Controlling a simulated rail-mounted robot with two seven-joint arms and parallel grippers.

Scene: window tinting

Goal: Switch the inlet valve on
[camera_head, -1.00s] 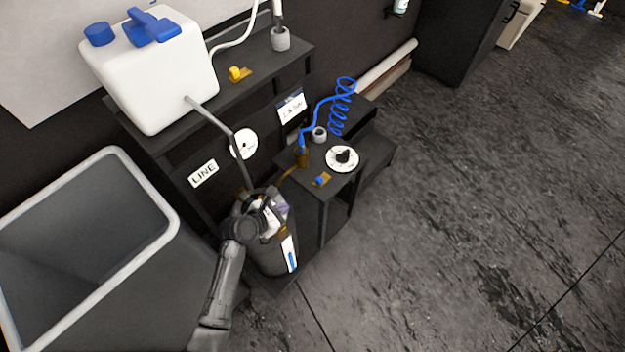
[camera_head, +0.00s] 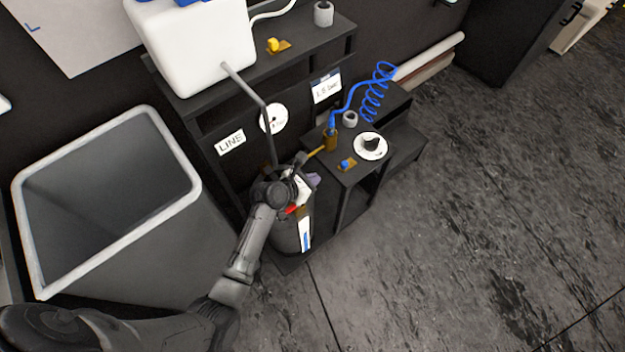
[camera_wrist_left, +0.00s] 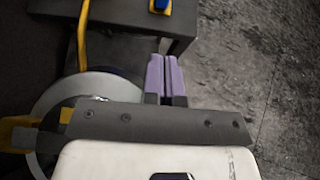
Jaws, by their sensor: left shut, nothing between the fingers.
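Two small valves show, and I cannot tell from labels which is the inlet. One has a blue handle on a brass-coloured body (camera_head: 346,164) on the lower bench; its blue top also shows in the left wrist view (camera_wrist_left: 160,5). The other has a yellow handle (camera_head: 273,44) on the upper shelf. My left gripper (camera_head: 313,179) is over the dark pressure tank (camera_head: 293,235), left of and nearer than the blue-handled valve, apart from it. Its purple fingers (camera_wrist_left: 164,77) are shut and empty. My right gripper is out of view.
A brass pipe (camera_head: 315,152) and a grey tube (camera_head: 268,125) run close to my left gripper. A large bin (camera_head: 190,200) is left. Floor on the right is clear.

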